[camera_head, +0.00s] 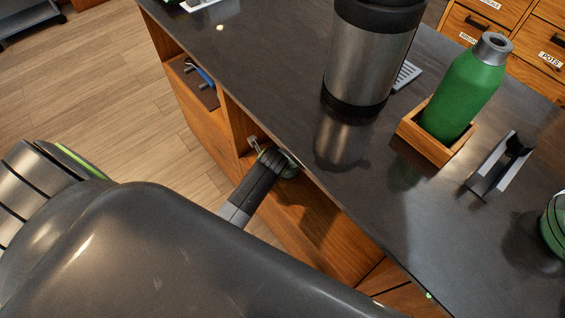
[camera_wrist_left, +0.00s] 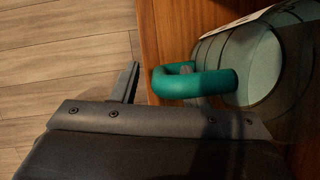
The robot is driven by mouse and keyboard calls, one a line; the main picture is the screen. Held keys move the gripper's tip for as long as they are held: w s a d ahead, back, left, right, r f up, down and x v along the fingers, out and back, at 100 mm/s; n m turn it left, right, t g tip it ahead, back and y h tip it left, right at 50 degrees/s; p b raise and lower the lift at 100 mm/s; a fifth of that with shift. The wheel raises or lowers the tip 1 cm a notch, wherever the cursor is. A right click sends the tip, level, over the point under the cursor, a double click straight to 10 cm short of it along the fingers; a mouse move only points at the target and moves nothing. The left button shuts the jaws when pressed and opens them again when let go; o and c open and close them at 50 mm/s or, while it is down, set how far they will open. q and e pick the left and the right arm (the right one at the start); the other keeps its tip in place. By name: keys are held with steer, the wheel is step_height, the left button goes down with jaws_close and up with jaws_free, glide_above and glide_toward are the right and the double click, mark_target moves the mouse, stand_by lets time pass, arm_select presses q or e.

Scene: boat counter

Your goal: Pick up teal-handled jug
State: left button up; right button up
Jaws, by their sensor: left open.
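The teal handle (camera_wrist_left: 195,84) of the jug shows in the left wrist view, a thick loop standing out from the jug's pale, banded body (camera_wrist_left: 252,62). The jug lies inside a wooden compartment, partly in shadow, and its right part is dark or cut off. My left gripper (camera_head: 262,152) reaches into an opening under the counter edge in the head view. In the left wrist view a thin finger (camera_wrist_left: 131,82) stands just left of the handle, apart from it. The gripper is open and holds nothing. My right gripper is not visible.
The dark countertop (camera_head: 245,50) overhangs the wooden compartments. On it stand a steel container (camera_head: 370,65), a green bottle (camera_head: 465,88) in a wooden tray (camera_head: 412,127), and a metal holder (camera_head: 500,165). Blue-handled tools (camera_head: 203,74) lie in the neighbouring compartment.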

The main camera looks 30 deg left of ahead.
arm_select(q)
jaws_close()
steer(key=shift+r, duration=0.1)
stand_by(0.4)
steer(key=shift+r, duration=0.15)
steer(key=shift+r, duration=0.2)
step_height(320, 180, up, 7)
steer(key=shift+s+f+p, duration=0.1)
steer(key=shift+p, duration=0.75)
steer(key=s+a, duration=0.4)
steer(key=s, duration=0.5)
steer(key=s+a, duration=0.3)
steer(key=s, duration=0.6)
steer(key=shift+a+f, duration=0.25)
steer(key=shift+a, duration=0.1)
